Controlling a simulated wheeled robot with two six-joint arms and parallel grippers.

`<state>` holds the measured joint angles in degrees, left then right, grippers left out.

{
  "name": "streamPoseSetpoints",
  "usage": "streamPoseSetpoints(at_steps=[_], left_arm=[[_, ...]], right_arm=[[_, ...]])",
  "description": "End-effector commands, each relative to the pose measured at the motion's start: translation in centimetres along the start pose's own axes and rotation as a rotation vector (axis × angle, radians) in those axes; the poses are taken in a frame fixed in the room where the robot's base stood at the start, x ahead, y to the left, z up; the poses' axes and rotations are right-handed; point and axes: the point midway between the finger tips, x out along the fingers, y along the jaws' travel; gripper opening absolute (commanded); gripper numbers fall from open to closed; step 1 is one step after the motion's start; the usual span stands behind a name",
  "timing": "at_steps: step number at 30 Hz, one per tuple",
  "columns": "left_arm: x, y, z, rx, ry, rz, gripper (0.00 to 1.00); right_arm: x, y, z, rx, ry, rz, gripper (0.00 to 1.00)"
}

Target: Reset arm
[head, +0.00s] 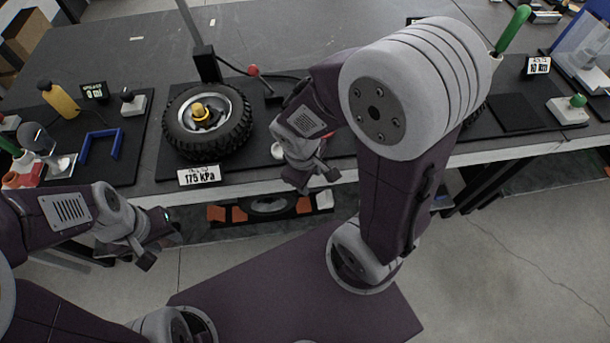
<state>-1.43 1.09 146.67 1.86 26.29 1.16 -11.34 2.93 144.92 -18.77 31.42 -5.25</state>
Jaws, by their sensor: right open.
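My left arm comes in from the lower left. Its gripper (157,240) hangs in front of the table's front edge, below the left mat, with its fingers apart and nothing between them. My right arm is bent, with its large grey joint high in the middle of the head view. Its gripper (316,179) is open and empty at the table's front edge, to the right of the tire and the 175 kPa label. I cannot tell its exact height above the edge.
The tire (172,145) lies on a dark mat with a red-knobbed lever (253,71) beside it. A blue U-shaped bracket (99,143) and a yellow bottle (60,101) are at left. A green-handled tool (512,29) is at right. The table's back middle (270,35) is clear.

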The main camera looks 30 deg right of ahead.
Motion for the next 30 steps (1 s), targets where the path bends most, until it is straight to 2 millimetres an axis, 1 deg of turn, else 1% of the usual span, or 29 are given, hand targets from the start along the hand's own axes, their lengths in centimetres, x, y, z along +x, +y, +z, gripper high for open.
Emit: streamPoseSetpoints(at_steps=[1,3,5,7,14,16,17,20,21,24,26,30], left_arm=[[0.0,0.0,0.0,0.000,0.000,0.000,0.36],[0.0,0.0,0.0,0.000,0.000,0.000,0.36],[0.0,0.0,0.0,0.000,0.000,0.000,0.36],[0.0,0.0,0.0,0.000,0.000,0.000,0.36],[0.0,0.0,0.0,0.000,0.000,0.000,0.36],[-0.7,0.0,-0.1,0.000,0.000,0.000,0.36],[-1.3,0.0,-0.1,0.000,0.000,0.000,0.36],[-4.4,0.1,-0.5,0.000,0.000,0.000,0.36],[-5.9,0.1,-0.6,0.000,0.000,0.000,0.36],[-8.9,0.2,-0.9,0.000,0.001,0.000,0.36],[-9.2,0.2,-1.0,0.000,0.001,0.000,0.36],[-8.3,0.2,-0.8,0.000,0.000,0.000,0.36]], right_arm=[[0.1,-0.1,0.1,0.194,0.026,-0.053,0.45],[0.1,-0.3,-0.2,0.415,0.056,-0.112,0.45],[0.0,-0.2,-0.4,0.531,0.073,-0.142,0.45],[0.0,-0.2,-0.6,0.597,0.082,-0.159,0.45],[0.0,-0.3,-0.6,0.606,0.083,-0.162,0.45],[-0.7,-0.2,-0.6,0.604,0.083,-0.162,0.45],[-1.3,-0.1,-0.6,0.604,0.083,-0.162,0.45],[-4.4,0.5,-0.5,0.602,0.082,-0.162,0.45],[-5.9,0.7,-0.5,0.602,0.082,-0.162,0.45],[-8.8,1.2,-0.4,0.601,0.082,-0.161,0.45],[-9.1,1.3,-0.4,0.601,0.082,-0.161,0.45],[-8.2,1.1,-0.4,0.600,0.082,-0.162,0.45]])
